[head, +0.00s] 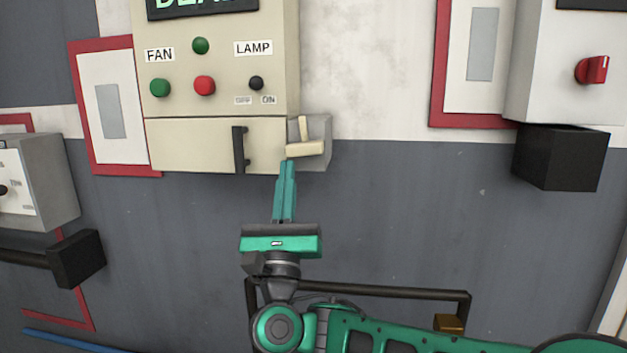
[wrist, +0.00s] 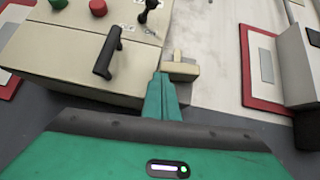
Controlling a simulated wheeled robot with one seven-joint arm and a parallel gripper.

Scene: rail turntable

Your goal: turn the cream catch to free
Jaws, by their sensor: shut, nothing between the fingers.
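The cream catch (head: 305,149) is a small bar with an upright stem, on a grey block (head: 321,129) at the right edge of the cream drawer front. It also shows in the wrist view (wrist: 181,71), just right of my fingertips. My gripper (head: 287,166) is shut and empty, its fingers pointing up. In the head view the tips are just below the catch's left end; I cannot tell whether they touch it. The wrist view shows the gripper (wrist: 159,77) at the lower right of the drawer front. The fingers hide a little of the block's lower left.
The cream drawer front (head: 195,146) has a black vertical handle (head: 239,149) close left of the catch. Above it is a panel with buttons and a black lamp switch (head: 256,83). A black box (head: 557,158) juts out at right. The wall between is clear.

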